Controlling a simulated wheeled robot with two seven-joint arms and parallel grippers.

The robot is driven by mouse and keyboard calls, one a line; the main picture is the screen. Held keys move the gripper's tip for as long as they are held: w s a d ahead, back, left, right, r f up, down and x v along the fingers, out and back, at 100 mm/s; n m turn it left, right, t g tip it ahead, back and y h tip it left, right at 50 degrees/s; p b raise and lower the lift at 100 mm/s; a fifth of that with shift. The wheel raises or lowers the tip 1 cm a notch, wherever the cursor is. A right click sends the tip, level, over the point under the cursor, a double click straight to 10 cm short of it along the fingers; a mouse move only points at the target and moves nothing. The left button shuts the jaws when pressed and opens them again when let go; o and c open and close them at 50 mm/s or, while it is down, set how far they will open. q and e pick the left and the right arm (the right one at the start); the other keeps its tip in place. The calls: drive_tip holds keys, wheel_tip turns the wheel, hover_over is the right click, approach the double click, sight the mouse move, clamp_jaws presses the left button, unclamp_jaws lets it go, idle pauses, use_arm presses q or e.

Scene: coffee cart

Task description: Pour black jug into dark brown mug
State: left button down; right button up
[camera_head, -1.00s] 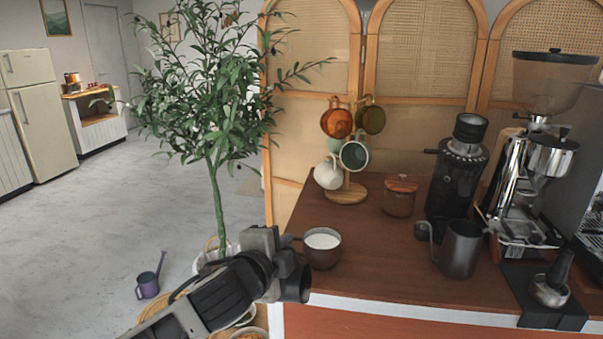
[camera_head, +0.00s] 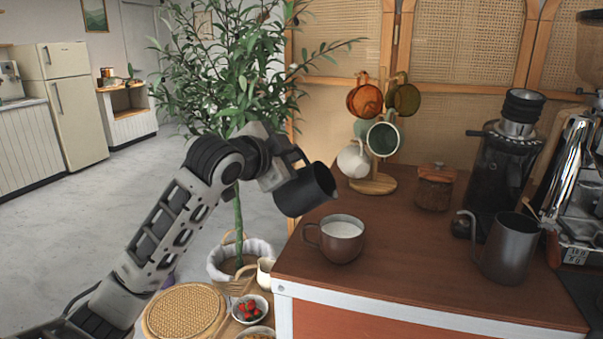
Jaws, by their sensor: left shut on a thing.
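The dark brown mug (camera_head: 342,246) stands upright near the left front corner of the wooden counter. White liquid shows inside it. My left gripper (camera_head: 288,172) is shut on the black jug (camera_head: 304,192) at its handle side. The jug is held above and to the left of the mug, tilted with its mouth toward the right, apart from the mug. I cannot see what is inside the jug, and no stream shows. My right gripper is not in view.
A mug tree (camera_head: 372,184) with several mugs stands behind the mug. A lidded jar (camera_head: 435,187), a grinder (camera_head: 501,165) and a dark grey pitcher (camera_head: 509,247) stand to the right. Left of the counter are a plant (camera_head: 236,90) and a woven stool (camera_head: 184,312).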

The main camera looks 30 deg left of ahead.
use_arm(q)
drive_tip(key=shift+s+a+f+n+h+b, duration=0.15)
drive_tip(key=shift+a+f+n+b, duration=0.1)
drive_tip(key=shift+f+b, duration=0.2)
drive_tip(key=shift+w+a+f+n+h+b, duration=0.1)
drive_tip(key=shift+a+f+n+h+b, duration=0.1)
drive_tip(key=shift+f+n+b, duration=0.15)
drive_tip(key=shift+s+a+n+t+b, duration=0.1)
drive_tip(key=shift+a+n+t+b, duration=0.2)
drive_tip(key=shift+a+n+b, duration=0.1)
drive_tip(key=shift+s+a+f+n+t+h, duration=0.1)
drive_tip(key=shift+a+f+n+t+h, duration=0.15)
drive_tip(key=shift+n, duration=0.3)
drive_tip(key=shift+a+n+t+h, duration=0.1)
drive_tip(key=shift+a+n, duration=0.2)
drive_tip(key=shift+n, duration=0.25)
drive_tip(key=n, duration=0.1)
drive_tip(key=n+t, duration=0.1)
drive_tip(key=n, duration=0.3)
drive_tip(key=shift+a+f+t+h+p, duration=0.2)
drive_tip(key=shift+a+t+h+p, duration=0.1)
drive_tip(key=shift+h, duration=0.1)
drive_tip(key=shift+s+d+f, duration=0.1)
